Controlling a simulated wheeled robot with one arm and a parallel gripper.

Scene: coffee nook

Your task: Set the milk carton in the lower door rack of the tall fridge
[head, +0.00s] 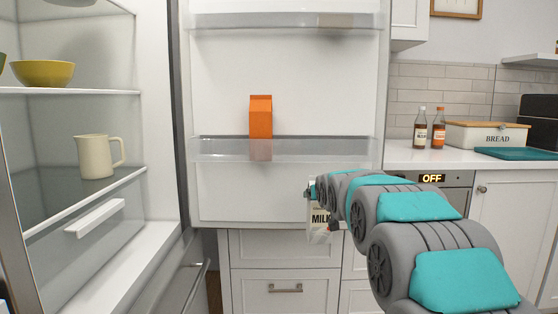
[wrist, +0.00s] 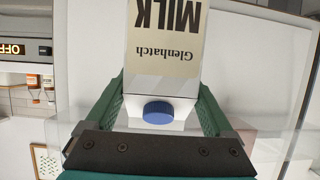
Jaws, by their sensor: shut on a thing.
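The milk carton (head: 319,216) is white and cream with a MILK label; it is upright in the head view, below the lower door rack's height and partly hidden by my arm. In the wrist view the carton (wrist: 165,50) appears upside down, its blue cap toward me. My gripper (wrist: 160,95) is shut on it, one green finger on each side. In the head view my gripper is mostly hidden behind my arm. The lower door rack (head: 215,150) is a clear bin on the open fridge door. An orange carton (head: 261,115) stands in it, left of the middle; the right part looks free.
The upper door rack (head: 250,20) holds a pale item at its right. The fridge interior at left has a cream pitcher (head: 95,157) and a yellow bowl (head: 42,73) on shelves. Right of the door, a counter carries two bottles (head: 420,130) and a bread box (head: 487,136).

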